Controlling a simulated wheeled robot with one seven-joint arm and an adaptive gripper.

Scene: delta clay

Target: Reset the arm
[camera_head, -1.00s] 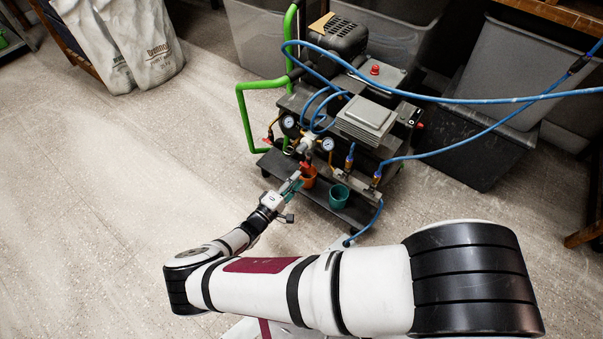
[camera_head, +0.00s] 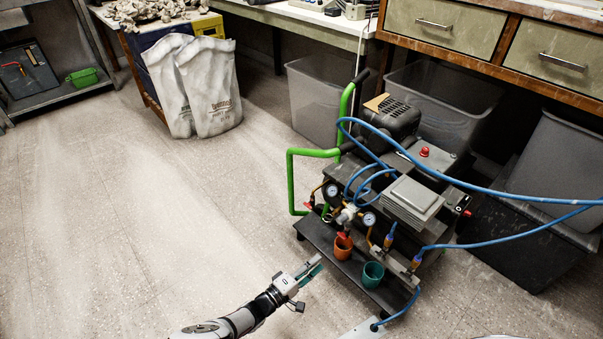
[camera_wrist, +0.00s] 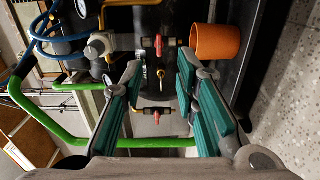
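My gripper (camera_head: 311,270) is in the lower middle of the head view, in front of the compressor cart and apart from it. In the wrist view my gripper (camera_wrist: 160,100) shows two teal-padded fingers spread wide, with nothing between them. Past the fingertips are the cart's brass fittings and red valve handles (camera_wrist: 158,45). My arm (camera_head: 235,322) reaches in from the bottom edge of the head view.
The compressor cart (camera_head: 400,200) has a green pipe handle (camera_head: 291,180) and blue hoses. An orange cup (camera_head: 342,247) and a teal cup (camera_head: 372,275) stand on its low shelf. Grey bins (camera_head: 440,105) stand behind. The floor (camera_head: 150,220) at left is clear.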

